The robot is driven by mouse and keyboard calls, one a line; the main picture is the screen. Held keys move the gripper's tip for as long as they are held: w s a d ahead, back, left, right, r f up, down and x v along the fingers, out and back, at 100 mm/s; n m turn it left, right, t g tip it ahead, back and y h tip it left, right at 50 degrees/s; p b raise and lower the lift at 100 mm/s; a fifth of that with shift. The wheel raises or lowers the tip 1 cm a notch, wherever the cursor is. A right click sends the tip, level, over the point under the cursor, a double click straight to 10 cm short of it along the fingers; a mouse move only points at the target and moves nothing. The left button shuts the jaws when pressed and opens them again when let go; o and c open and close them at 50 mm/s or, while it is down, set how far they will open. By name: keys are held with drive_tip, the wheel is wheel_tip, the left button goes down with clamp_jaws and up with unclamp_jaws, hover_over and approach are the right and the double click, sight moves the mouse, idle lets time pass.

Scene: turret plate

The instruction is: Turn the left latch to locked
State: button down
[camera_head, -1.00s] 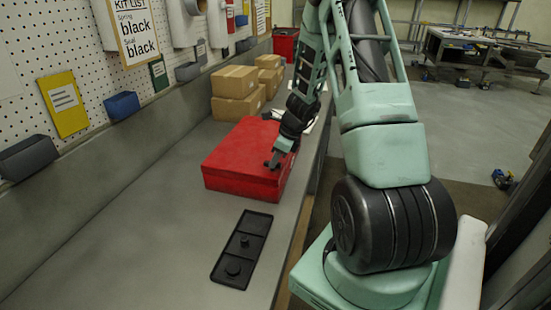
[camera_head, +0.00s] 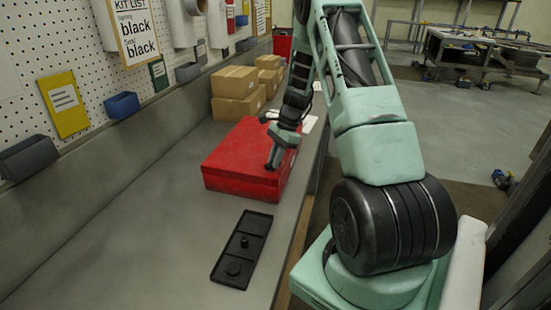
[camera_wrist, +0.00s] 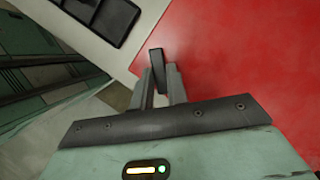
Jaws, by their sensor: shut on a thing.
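A closed red box (camera_head: 232,158) sits on the grey bench. My gripper (camera_head: 270,167) is at the box's right end, near its front edge. In the wrist view my gripper (camera_wrist: 157,88) is shut on a small dark bar, the latch (camera_wrist: 157,66), which stands up between the two fingers against the red surface. The fingers hide the lower part of the latch. I cannot tell from these views whether it is in the locked position. No second latch can be made out.
A black tray (camera_head: 257,223) with small round parts lies on the bench in front of the box. Cardboard boxes (camera_head: 238,108) stand behind it. A pegboard wall with bins runs along the left. The bench (camera_head: 150,235) is clear at the front left.

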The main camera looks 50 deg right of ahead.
drive_tip(key=n+g, duration=0.1)
drive_tip(key=n, duration=0.3)
drive_tip(key=shift+w+n+g+b, duration=0.2)
drive_tip(key=shift+n+g+b, duration=0.1)
drive_tip(key=shift+g+b, duration=0.1)
drive_tip(key=shift+w+n+g+b, duration=0.15)
drive_tip(key=shift+n+g, duration=0.2)
drive_tip(key=shift+n, duration=0.6)
drive_tip(key=shift+n+g+b, duration=0.15)
drive_tip(key=shift+n+g, duration=0.2)
drive_tip(key=shift+n, duration=0.6)
drive_tip(key=c, duration=1.4)
unclamp_jaws()
drive_tip(key=b+v, duration=0.4)
drive_tip(key=v, duration=1.3)
drive_tip(key=shift+w+a+r, duration=0.1)
drive_tip(key=shift+w+r, duration=0.05)
drive_tip(key=shift+r, duration=0.15)
